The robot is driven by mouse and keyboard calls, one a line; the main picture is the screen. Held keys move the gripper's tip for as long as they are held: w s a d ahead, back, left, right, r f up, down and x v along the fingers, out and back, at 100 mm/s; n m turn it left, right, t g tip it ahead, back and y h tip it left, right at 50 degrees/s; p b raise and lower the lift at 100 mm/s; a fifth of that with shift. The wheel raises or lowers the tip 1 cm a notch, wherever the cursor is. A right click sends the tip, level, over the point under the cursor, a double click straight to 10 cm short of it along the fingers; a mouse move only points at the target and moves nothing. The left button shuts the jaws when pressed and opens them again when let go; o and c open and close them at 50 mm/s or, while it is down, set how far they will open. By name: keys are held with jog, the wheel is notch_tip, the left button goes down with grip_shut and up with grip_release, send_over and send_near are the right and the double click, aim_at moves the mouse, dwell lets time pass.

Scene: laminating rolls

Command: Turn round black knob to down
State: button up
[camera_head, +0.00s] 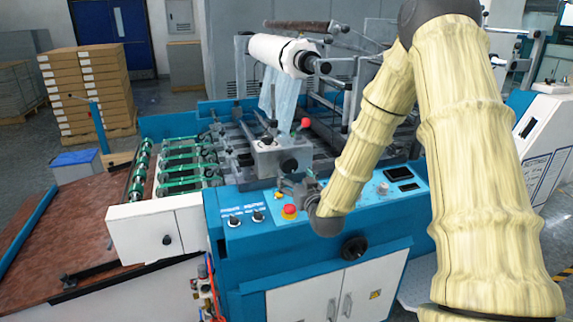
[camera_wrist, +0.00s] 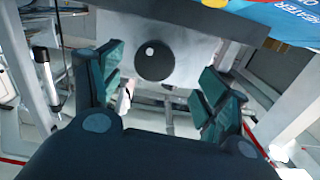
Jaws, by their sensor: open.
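A round black knob (camera_wrist: 155,60) sits on the face of a pale grey box (camera_wrist: 197,45) in the wrist view. A small white spot shows on its upper left. In the head view what looks like the same black knob (camera_head: 289,165) is on the front of a grey metal box (camera_head: 268,158) above the blue control panel. My gripper (camera_wrist: 160,82) is open, with one green-padded finger to each side of the knob and no visible contact. In the head view my gripper (camera_head: 296,186) is small, just below the knob and partly hidden by my wrist.
The blue panel (camera_head: 270,229) holds smaller black knobs (camera_head: 234,221) and a red button on yellow (camera_head: 289,211). A black handwheel (camera_head: 354,247) is on the front below. A red ball-ended lever (camera_head: 305,122) and a film roll (camera_head: 278,52) stand above and behind the box.

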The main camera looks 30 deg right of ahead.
aim_at(290, 166)
jog(key=shift+w+d+r+p, duration=0.35)
jog(key=shift+w+d+r, duration=0.1)
jog(key=shift+w+d, duration=0.3)
jog(key=x, duration=0.3)
jog(key=p+x, duration=0.1)
jog(key=x, duration=0.1)
jog(key=shift+a+f, duration=0.1)
jog(key=shift+a, duration=0.2)
jog(key=shift+w+d, duration=0.2)
jog(key=shift+w, duration=0.05)
jog(key=shift+s+r, duration=0.15)
jog(key=shift+r, duration=0.1)
jog(key=shift+w+f, duration=0.15)
jog(key=shift+w, duration=0.1)
jog(key=shift+s, duration=0.1)
jog(key=c, duration=1.1)
